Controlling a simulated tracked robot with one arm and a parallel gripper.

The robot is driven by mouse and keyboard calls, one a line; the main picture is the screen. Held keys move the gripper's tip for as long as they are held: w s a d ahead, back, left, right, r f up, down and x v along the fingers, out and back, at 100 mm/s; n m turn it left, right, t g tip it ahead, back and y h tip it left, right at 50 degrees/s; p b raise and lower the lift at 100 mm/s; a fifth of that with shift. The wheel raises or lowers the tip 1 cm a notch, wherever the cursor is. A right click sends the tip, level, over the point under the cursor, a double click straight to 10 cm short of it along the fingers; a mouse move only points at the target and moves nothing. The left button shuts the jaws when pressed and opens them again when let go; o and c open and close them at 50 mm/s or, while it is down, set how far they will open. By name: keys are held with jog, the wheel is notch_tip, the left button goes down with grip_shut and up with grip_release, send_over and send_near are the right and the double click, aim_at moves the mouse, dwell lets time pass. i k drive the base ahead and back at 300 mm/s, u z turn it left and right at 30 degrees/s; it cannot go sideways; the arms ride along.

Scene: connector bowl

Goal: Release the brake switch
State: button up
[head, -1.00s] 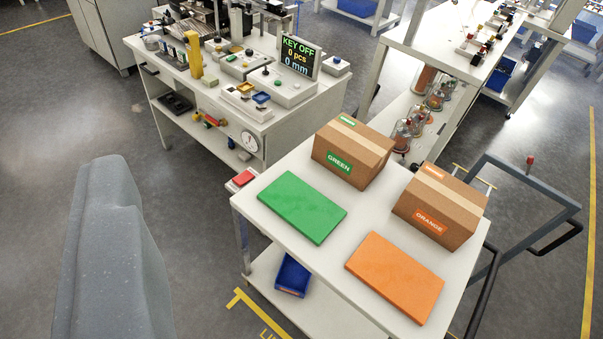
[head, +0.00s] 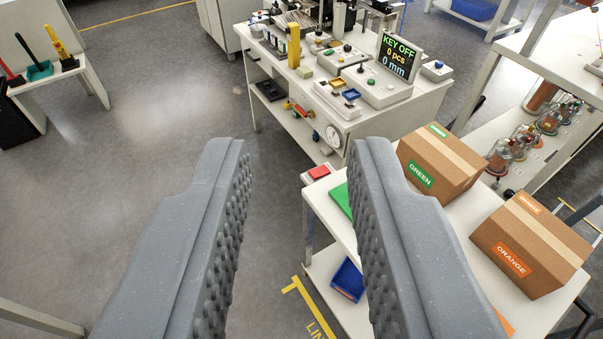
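A small white box with a red top (head: 317,174) sits at the left corner of the white cart (head: 318,205). It looks like the brake switch, but it is too small to read any label or its position. My gripper (head: 297,152) is open, with one grey finger on each side of the picture's middle and nothing between them. The red-topped box shows in the gap between the fingers, farther off and apart from them. The right finger hides part of the cart top.
The cart carries a GREEN carton (head: 440,165), an ORANGE carton (head: 530,245) and a partly hidden green plate (head: 341,199). A workbench (head: 395,115) with a KEY OFF display (head: 397,55) stands behind. Grey floor (head: 150,140) is clear at left.

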aim_at(322, 171)
jog(key=u, duration=0.05)
jog(key=k, duration=0.75)
jog(key=z, duration=0.2)
jog(key=i, duration=0.8)
jog(key=u, duration=0.05)
jog(key=k, duration=0.55)
jog(key=u, duration=0.3)
jog(key=i, duration=1.35)
jog(key=z, duration=0.35)
